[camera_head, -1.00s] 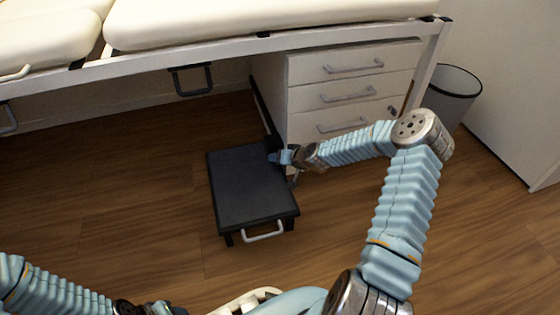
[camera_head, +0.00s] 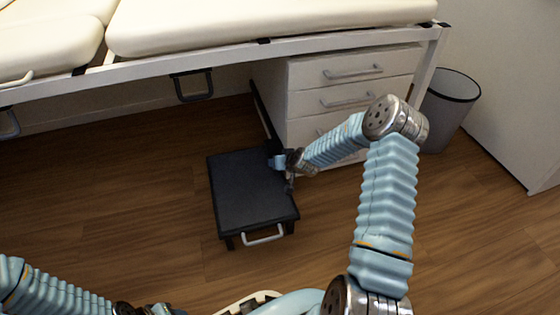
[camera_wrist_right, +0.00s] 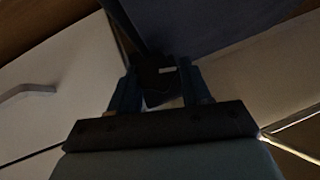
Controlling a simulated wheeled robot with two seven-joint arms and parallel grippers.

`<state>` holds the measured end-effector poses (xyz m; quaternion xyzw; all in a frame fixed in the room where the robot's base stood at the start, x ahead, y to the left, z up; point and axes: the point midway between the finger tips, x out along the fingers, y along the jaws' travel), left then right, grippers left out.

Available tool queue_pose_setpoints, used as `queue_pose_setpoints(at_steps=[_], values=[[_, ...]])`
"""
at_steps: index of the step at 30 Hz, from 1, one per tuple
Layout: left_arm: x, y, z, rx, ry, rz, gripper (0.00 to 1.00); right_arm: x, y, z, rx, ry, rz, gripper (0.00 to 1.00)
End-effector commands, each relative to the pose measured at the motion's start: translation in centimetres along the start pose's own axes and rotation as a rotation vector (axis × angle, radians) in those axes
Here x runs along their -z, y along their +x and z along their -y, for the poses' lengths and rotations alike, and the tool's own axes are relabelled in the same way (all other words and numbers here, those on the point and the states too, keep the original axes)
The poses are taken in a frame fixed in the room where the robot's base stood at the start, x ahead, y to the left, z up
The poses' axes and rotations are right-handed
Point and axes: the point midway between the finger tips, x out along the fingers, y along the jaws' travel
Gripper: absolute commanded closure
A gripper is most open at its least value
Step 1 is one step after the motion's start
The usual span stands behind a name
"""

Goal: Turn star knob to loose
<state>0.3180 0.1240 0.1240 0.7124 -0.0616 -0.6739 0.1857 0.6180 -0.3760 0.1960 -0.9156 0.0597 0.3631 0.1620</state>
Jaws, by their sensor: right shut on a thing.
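My right gripper (camera_head: 274,161) is low beside the drawer unit, at the far right edge of the black step (camera_head: 250,190). In the right wrist view its two fingers are shut on a small dark knob (camera_wrist_right: 158,78) with a short pale mark. The knob's star outline cannot be made out in the dim light, and the gripper hides it in the head view. My left gripper (camera_head: 158,309) is only partly in view at the bottom edge, and its jaws cannot be made out.
The white drawer unit (camera_head: 303,80) with grey handles stands close behind my right gripper. The cream couch (camera_head: 260,24) spans the top. A grey bin (camera_head: 449,105) stands at the right. The wooden floor around the step is clear.

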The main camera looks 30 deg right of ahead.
Motion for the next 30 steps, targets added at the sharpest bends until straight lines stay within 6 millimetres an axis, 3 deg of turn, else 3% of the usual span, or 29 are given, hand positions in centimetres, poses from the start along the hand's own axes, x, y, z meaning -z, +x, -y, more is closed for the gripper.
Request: queue_pose_setpoints(at_steps=[9, 22, 23, 24, 30], values=[[-0.1, -1.7, -0.7, 0.000, 0.001, 0.005, 0.55, -0.1, -0.1, 0.6, -0.158, -0.166, 0.003, 0.83], [-0.1, -1.8, -0.7, -0.001, 0.001, 0.006, 0.55, -0.1, 0.0, 0.3, -0.192, -0.194, 0.001, 0.83], [-0.1, -1.8, -0.7, 0.000, 0.001, 0.006, 0.55, -0.1, 0.1, 0.3, -0.192, -0.194, 0.001, 0.50], [-0.1, -1.8, -0.7, 0.000, 0.001, 0.006, 0.55, -0.1, 0.1, 0.3, -0.192, -0.194, 0.001, 0.46], [-0.1, -1.8, -0.7, 0.000, 0.001, 0.006, 0.55, -0.1, 0.0, 0.3, -0.191, -0.193, 0.000, 0.46]])
